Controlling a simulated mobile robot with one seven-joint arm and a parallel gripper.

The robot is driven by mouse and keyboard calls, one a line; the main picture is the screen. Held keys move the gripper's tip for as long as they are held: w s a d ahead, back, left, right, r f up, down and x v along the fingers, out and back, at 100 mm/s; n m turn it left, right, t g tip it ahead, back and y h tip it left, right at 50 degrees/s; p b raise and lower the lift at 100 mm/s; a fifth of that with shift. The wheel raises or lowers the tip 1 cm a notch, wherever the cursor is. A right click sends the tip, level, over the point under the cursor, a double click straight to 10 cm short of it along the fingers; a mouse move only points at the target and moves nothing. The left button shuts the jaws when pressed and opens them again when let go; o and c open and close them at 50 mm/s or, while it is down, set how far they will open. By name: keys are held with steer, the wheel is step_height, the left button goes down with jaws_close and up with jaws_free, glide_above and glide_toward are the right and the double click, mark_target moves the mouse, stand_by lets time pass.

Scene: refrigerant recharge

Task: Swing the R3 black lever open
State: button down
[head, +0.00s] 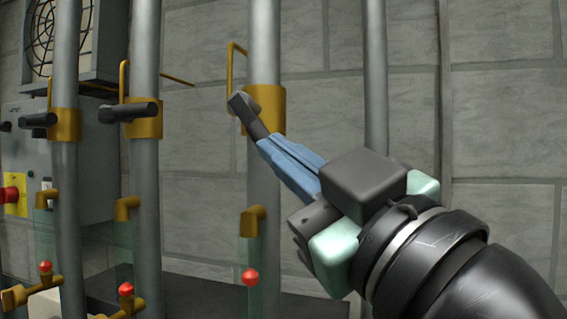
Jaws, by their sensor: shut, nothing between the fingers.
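A black lever (240,102) sits at the brass collar (272,108) of the third grey pipe from the left, in the middle of the head view. No R3 label is readable. My gripper (262,138) reaches in from the lower right with its blue fingers shut and empty. Its tip meets or overlaps the dark lever in the picture. I cannot tell whether they touch, or exactly where the dark tip ends and the lever begins. Part of the collar is hidden behind them.
Two more pipes to the left carry brass collars with black levers (128,112) (40,120) pointing left. Brass fittings with red knobs (250,277) stand below. A thin brass tube (231,62) rises by the third pipe. Another grey pipe (375,75) stands right, before a block wall (500,110).

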steer(key=shift+a+f+m+t+b, duration=0.2)
steer(key=shift+f+m+t+b, duration=0.15)
steer(key=shift+b, duration=0.45)
steer(key=a+m+t+h+b, duration=0.1)
steer(key=m+b, duration=0.1)
steer(key=a+f+m+t+h+b, duration=0.1)
steer(key=m+t+b, duration=0.1)
steer(key=b, duration=0.1)
steer(key=w+a+m+t+h+b, duration=0.1)
steer(key=m+b, duration=0.1)
steer(key=shift+f+t, duration=0.35)
steer(key=shift+f, duration=0.05)
steer(key=shift+w+a+b, duration=0.1)
steer(key=shift+a+b, duration=0.15)
steer(key=shift+b, duration=0.15)
